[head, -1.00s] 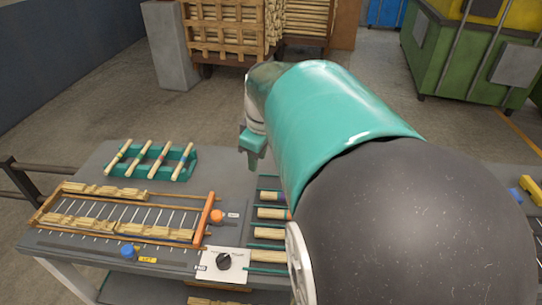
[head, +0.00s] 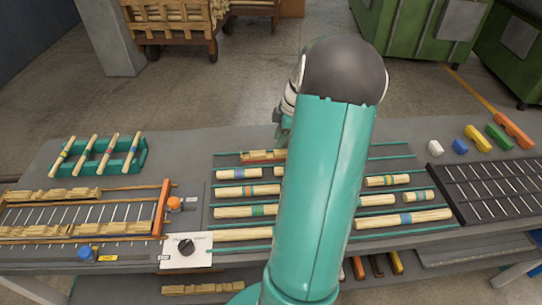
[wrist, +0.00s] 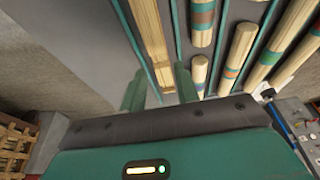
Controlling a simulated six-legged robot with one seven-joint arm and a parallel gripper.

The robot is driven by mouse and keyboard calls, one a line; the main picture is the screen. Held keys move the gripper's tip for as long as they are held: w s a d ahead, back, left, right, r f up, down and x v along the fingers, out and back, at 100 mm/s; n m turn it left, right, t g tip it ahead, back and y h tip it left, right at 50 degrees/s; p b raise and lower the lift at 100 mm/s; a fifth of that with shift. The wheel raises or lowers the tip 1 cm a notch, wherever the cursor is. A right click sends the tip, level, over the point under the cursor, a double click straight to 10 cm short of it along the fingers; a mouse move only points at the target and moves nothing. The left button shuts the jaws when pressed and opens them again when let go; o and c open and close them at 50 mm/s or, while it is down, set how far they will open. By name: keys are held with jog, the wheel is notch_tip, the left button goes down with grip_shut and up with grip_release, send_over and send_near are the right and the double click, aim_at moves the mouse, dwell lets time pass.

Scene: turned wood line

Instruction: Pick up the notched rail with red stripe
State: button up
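A pale wooden rail with an orange-red area (head: 262,155) lies at the back of the rod rack, partly hidden by my arm. In the head view my gripper (head: 283,128) is at the rack's back edge, mostly hidden by my arm.
Banded round rods (head: 248,190) lie in the rack. A green cradle (head: 130,158) holds several rods at the left, behind a fixture with notched rails (head: 50,195). A dark slotted tray (head: 490,190) and coloured blocks (head: 478,139) are at the right.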

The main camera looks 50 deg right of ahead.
aim_at(270, 155)
jog(key=shift+w+x, duration=0.1)
jog(key=shift+x, duration=1.7)
jog(key=shift+w+x, duration=0.15)
jog(key=shift+x, duration=1.65)
jog(key=shift+a+r, duration=0.1)
jog(key=shift+r, duration=0.05)
jog(key=c, duration=0.7)
